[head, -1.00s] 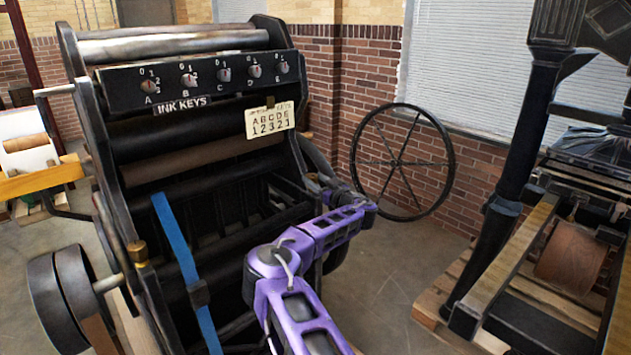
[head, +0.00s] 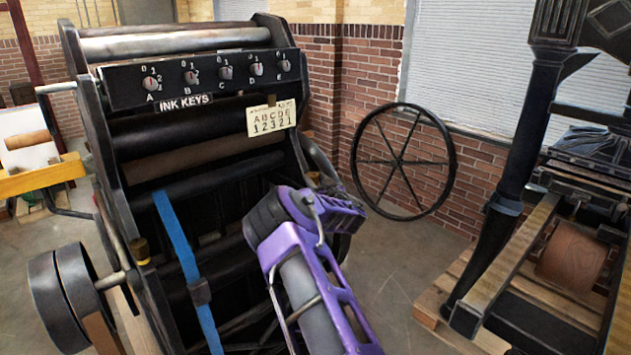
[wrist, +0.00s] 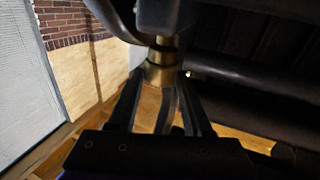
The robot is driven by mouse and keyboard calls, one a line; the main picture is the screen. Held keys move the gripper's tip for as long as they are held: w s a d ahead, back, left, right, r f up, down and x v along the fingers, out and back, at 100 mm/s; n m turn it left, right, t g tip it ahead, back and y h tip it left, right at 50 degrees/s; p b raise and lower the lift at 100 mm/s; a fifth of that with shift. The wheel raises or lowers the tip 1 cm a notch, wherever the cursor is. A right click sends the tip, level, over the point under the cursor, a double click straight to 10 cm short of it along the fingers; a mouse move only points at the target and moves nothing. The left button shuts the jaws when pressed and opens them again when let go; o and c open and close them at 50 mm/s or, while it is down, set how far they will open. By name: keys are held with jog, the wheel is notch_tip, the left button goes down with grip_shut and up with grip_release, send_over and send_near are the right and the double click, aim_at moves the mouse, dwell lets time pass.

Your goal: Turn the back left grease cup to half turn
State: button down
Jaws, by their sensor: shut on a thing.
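A brass grease cup (wrist: 160,75) hangs under a dark metal part of the press in the wrist view. My gripper (wrist: 160,82) is shut on it, with the fingers at either side of its lower ring. No turn mark shows on the cup. In the head view, my purple arm reaches to the right side of the press (head: 205,165), and the gripper and this cup are hidden behind it. Another brass grease cup (head: 141,250) sits low on the left side frame of the press. I cannot tell from its markings which cup is held.
The press carries a row of ink keys (head: 190,77), a paper tag (head: 271,118) and a blue strap (head: 178,240). A large spoked wheel (head: 450,160) stands right of it. Another press (head: 515,190) stands on a pallet at the right. Bare floor (head: 395,285) lies between.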

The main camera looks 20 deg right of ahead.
jog(key=shift+d+f+m+h+b, duration=0.1)
jog(key=shift+d+m+h+b, duration=0.1)
jog(key=shift+m+h+b, duration=1.25)
jog(key=shift+a+g+h+b, duration=0.1)
jog(key=shift+g+h+b, duration=0.2)
jog(key=shift+h+b, duration=0.8)
jog(key=shift+y, duration=0.25)
jog(key=shift+c, duration=1.6)
grip_release()
jog(key=shift+a, duration=0.2)
jog(key=shift+s+a, duration=0.1)
jog(key=shift+s, duration=0.05)
jog(key=s+a, duration=0.3)
jog(key=s, duration=1.4)
